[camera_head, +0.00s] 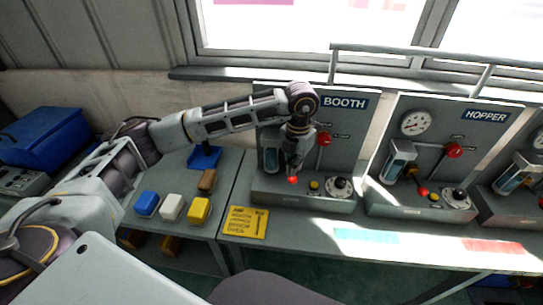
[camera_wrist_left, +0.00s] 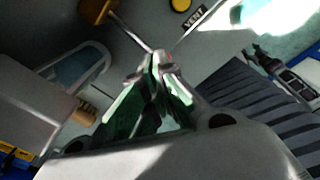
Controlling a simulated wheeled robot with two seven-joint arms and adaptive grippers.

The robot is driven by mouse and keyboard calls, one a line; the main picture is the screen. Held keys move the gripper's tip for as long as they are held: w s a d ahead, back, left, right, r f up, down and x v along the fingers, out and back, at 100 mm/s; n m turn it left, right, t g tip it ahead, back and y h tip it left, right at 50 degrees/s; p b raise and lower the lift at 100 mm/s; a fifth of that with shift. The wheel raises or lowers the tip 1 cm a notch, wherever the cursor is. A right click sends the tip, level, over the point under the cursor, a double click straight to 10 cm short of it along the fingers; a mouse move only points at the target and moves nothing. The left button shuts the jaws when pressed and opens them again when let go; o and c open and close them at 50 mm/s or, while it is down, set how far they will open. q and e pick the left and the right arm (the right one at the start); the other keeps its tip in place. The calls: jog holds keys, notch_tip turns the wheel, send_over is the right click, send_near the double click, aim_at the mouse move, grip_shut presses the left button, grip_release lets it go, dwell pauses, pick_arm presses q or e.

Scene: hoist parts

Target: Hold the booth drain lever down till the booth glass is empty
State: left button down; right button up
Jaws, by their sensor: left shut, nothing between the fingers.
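The booth panel (camera_head: 345,120), marked BOOTH, stands at the back of the bench. The booth glass (camera_head: 269,159) is left of my gripper and partly covered by it. A bluish tint shows in a glass in the left wrist view (camera_wrist_left: 78,68); its level is unclear. A red ball (camera_head: 293,180), which looks like the drain lever's knob, sits on the booth base just under my left gripper (camera_head: 291,174). My left gripper is shut and empty, pointing down; its tips (camera_wrist_left: 157,62) are by a thin metal rod. I cannot tell whether they touch the lever. My right gripper is out of view.
A red valve knob (camera_head: 323,139), yellow button (camera_head: 314,185) and black knob (camera_head: 341,184) are close right of the gripper. The hopper panel (camera_head: 455,125) stands further right. Blue, white and yellow blocks (camera_head: 171,206) and a yellow sign (camera_head: 245,222) lie left and in front.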

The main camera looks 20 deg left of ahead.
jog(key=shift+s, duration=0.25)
pick_arm(q)
jog(key=shift+f, duration=0.25)
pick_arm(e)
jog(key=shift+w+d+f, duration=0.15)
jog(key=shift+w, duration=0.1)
pick_arm(q)
jog(key=shift+f+b, duration=0.2)
jog(key=shift+b, duration=0.15)
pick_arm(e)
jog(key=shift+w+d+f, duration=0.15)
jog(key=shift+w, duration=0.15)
pick_arm(q)
jog(key=shift+f, duration=0.15)
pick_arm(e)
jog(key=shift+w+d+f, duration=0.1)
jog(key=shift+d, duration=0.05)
pick_arm(q)
jog(key=shift+f+b, duration=0.25)
jog(key=shift+b, duration=0.05)
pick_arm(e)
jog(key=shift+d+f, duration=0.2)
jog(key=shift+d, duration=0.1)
